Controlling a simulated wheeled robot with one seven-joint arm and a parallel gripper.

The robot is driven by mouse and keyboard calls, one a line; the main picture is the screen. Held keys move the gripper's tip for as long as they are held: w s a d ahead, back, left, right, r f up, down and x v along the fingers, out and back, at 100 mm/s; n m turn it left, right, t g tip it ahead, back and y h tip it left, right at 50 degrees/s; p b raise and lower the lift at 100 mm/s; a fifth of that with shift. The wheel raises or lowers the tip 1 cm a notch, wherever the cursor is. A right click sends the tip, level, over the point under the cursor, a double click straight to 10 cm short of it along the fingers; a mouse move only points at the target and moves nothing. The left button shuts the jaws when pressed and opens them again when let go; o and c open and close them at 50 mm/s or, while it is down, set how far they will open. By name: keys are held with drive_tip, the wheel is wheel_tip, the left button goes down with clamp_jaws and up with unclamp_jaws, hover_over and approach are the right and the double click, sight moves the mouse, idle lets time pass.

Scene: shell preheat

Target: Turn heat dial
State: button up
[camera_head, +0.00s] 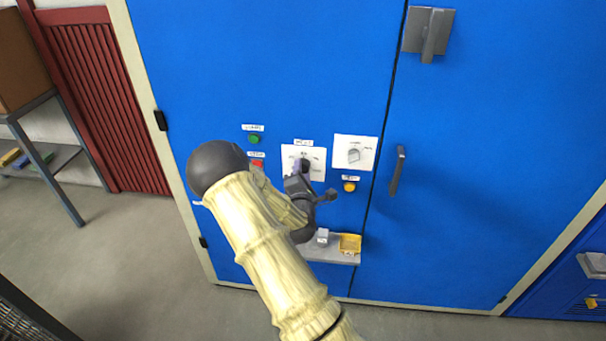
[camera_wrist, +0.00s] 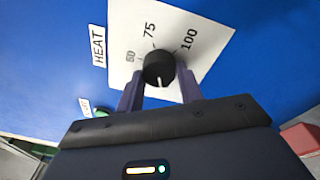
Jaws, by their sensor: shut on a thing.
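The heat dial is a round black knob (camera_wrist: 158,68) on a white plate (camera_wrist: 190,75) marked HEAT, with 50, 75 and 100 around it. In the wrist view, a white line on the knob points down, away from these numbers. My gripper (camera_wrist: 159,88) is shut on the knob, with one finger on each side. In the head view, my gripper (camera_head: 303,170) is at the white dial plate (camera_head: 289,152) on the blue cabinet. There my gripper partly hides the knob.
A green button (camera_head: 254,139) and a red button (camera_head: 257,163) sit left of the plate. A second dial (camera_head: 354,155) and a yellow button (camera_head: 349,187) are to the right. A door handle (camera_head: 397,171) sticks out farther right.

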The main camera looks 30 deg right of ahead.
drive_tip(key=shift+m+g+h+b, duration=0.15)
drive_tip(key=shift+m+h+b, duration=0.4)
drive_tip(key=shift+m+b, duration=3.1)
drive_tip(key=shift+m+g+h+b, duration=0.1)
drive_tip(key=shift+m+h+b, duration=0.5)
drive_tip(key=shift+m+b, duration=3.05)
drive_tip(key=shift+m+g+h+b, duration=0.15)
drive_tip(key=shift+m+h+b, duration=0.4)
drive_tip(key=shift+m+b, duration=3.05)
drive_tip(key=m+p, duration=0.3)
drive_tip(key=o, duration=1)
drive_tip(key=shift+a+r, duration=0.1)
drive_tip(key=shift+a, duration=0.05)
